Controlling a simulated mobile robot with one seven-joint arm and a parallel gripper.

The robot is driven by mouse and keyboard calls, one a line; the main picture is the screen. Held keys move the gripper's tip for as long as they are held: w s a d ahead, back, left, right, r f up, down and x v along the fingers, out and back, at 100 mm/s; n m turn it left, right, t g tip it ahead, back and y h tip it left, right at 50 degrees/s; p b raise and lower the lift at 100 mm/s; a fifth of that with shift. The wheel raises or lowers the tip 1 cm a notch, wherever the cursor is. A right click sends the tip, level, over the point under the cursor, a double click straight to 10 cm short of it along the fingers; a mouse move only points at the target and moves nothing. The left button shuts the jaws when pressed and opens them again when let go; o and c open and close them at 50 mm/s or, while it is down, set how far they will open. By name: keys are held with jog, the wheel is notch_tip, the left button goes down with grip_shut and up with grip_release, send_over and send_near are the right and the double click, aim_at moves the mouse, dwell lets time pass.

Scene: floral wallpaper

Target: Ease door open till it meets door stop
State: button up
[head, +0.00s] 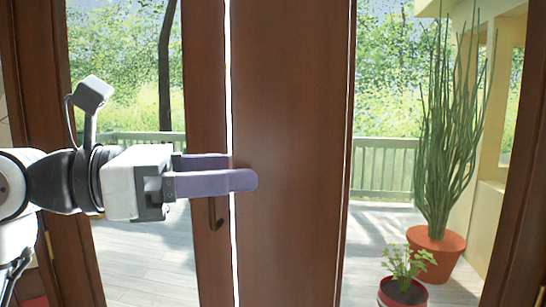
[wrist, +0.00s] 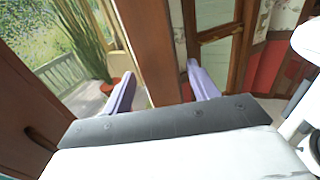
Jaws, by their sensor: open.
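The brown wooden door with glass (head: 207,80) stands at centre left in the head view, with a dark handle (head: 216,213) low on its stile. A thin bright gap separates it from a wide brown wooden panel (head: 292,100). My gripper (head: 243,170) points right at the gap, its purple fingers overlapping the panel's left side. In the wrist view my gripper (wrist: 161,70) is open, its fingers well apart, with a brown wooden post (wrist: 148,45) showing between them. Contact cannot be told. I cannot make out a door stop.
A tall plant in a terracotta pot (head: 436,250) and a small potted plant (head: 405,290) stand beyond the doorway at right. A pale deck (head: 375,230) and a green railing (head: 385,165) lie outside. A brown frame post (head: 520,210) bounds the right.

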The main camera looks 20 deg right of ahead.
aim_at(274, 167)
jog(key=d, duration=0.3)
jog(key=d+p, duration=0.1)
jog(key=d, duration=0.1)
jog(key=shift+s+d, duration=0.3)
jog(key=shift+s, duration=0.1)
grip_shut()
